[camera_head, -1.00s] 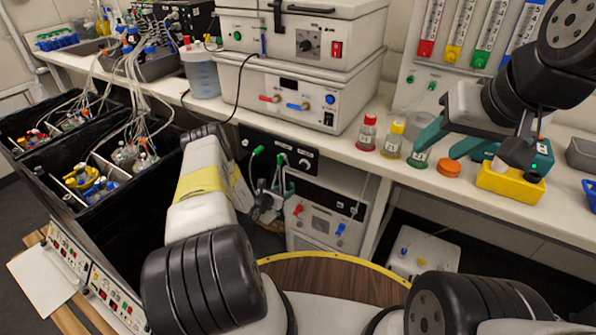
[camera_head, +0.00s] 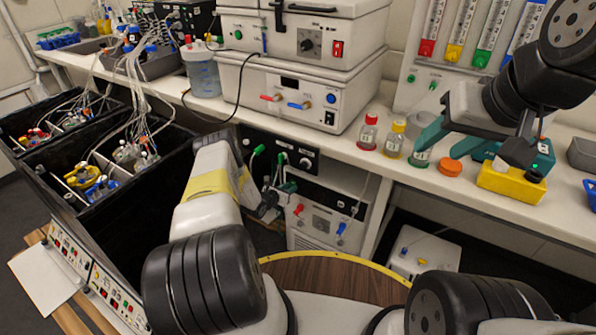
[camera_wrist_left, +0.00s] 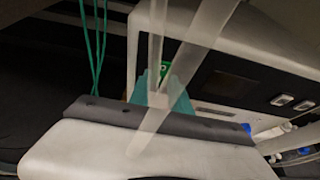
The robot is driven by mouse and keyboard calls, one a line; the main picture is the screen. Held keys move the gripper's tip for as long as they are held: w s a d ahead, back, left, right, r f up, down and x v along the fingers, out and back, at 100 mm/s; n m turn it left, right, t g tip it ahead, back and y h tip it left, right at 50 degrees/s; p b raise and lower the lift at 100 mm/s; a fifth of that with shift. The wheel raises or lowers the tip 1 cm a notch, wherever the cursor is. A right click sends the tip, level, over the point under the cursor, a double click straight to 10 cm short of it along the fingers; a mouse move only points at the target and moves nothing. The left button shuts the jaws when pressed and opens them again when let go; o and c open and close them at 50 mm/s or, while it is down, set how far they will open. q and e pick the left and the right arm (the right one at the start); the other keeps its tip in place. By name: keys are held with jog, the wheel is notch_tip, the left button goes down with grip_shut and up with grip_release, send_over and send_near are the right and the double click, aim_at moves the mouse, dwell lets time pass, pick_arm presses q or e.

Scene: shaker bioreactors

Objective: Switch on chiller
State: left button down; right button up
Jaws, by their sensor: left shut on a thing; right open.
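The chiller (camera_head: 320,222) is the white box under the bench in the head view, with a red and a blue valve handle on its front. In the left wrist view its pale casing (camera_wrist_left: 248,38) shows a dark display and two small buttons. A small green switch (camera_wrist_left: 165,68) with a white mark lies between my left fingertips. My left gripper (camera_head: 282,192) is at the chiller's upper left; its teal fingers (camera_wrist_left: 163,92) are closed together on what looks like this switch, though the exact contact is hard to see. My right gripper (camera_head: 438,148) is open above the bench.
A black control panel (camera_head: 307,162) with hoses is just above the chiller. Small bottles (camera_head: 393,140), an orange cap (camera_head: 450,167) and a yellow block (camera_head: 511,183) are near my right gripper. Black tubs (camera_head: 150,187) with tubing stand left. A white box (camera_head: 424,252) is on the floor.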

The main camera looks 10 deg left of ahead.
pick_arm(q)
jog(key=shift+f+t+h, duration=0.2)
jog(key=shift+t+h, duration=0.05)
jog(key=shift+t, duration=0.4)
jog(key=shift+f+t+h, duration=0.2)
jog(key=shift+t+h, duration=0.05)
jog(key=shift+t, duration=0.4)
jog(key=c, duration=1.2)
grip_release()
jog(key=shift+a, duration=0.1)
jog(key=v, duration=0.7)
jog(key=shift+s, duration=0.35)
